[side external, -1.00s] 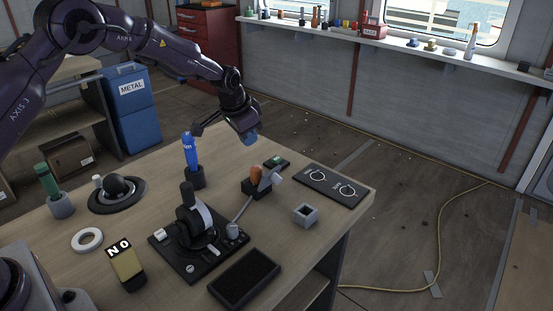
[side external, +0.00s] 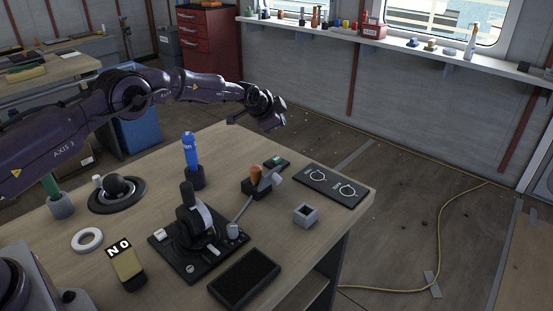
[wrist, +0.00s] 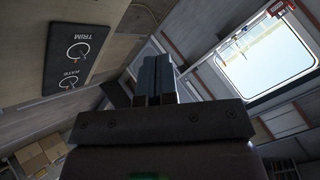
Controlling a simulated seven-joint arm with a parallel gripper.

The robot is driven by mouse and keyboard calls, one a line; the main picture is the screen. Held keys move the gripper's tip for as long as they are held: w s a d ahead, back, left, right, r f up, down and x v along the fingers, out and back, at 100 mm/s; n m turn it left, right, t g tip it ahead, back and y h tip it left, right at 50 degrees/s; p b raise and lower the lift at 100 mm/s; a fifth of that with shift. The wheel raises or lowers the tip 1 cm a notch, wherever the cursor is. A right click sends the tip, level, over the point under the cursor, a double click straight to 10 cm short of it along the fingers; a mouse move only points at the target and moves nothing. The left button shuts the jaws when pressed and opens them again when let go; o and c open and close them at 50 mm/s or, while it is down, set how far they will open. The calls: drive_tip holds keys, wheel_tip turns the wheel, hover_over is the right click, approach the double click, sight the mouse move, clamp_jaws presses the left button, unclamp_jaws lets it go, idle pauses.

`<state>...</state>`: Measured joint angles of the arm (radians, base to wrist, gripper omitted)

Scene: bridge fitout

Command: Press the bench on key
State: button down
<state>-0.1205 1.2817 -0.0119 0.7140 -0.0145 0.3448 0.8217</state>
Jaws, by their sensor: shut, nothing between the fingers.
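A small black box with a green key (side external: 276,162) sits near the far edge of the bench (side external: 330,228), left of the dial panel. Any lettering on it is too small to read. My gripper (side external: 272,123) is in the air beyond and above the box, not touching it. In the wrist view my gripper (wrist: 157,72) shows its two blue-grey fingers together, shut with nothing between them. The green key does not show in the wrist view.
A black panel with two dials (side external: 331,186) is right of the key; it also shows in the wrist view (wrist: 77,55). A lever box with an orange knob (side external: 256,177), a blue marker in a holder (side external: 191,152) and a throttle unit (side external: 197,232) stand nearby.

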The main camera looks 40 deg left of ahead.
sight(278, 159)
drive_tip(key=shift+f, duration=0.15)
drive_tip(key=shift+f, duration=4.3)
drive_tip(key=shift+f, duration=0.1)
drive_tip(key=shift+f, duration=0.3)
drive_tip(key=shift+f, duration=0.55)
drive_tip(key=shift+r, duration=0.95)
drive_tip(key=shift+r, duration=2.55)
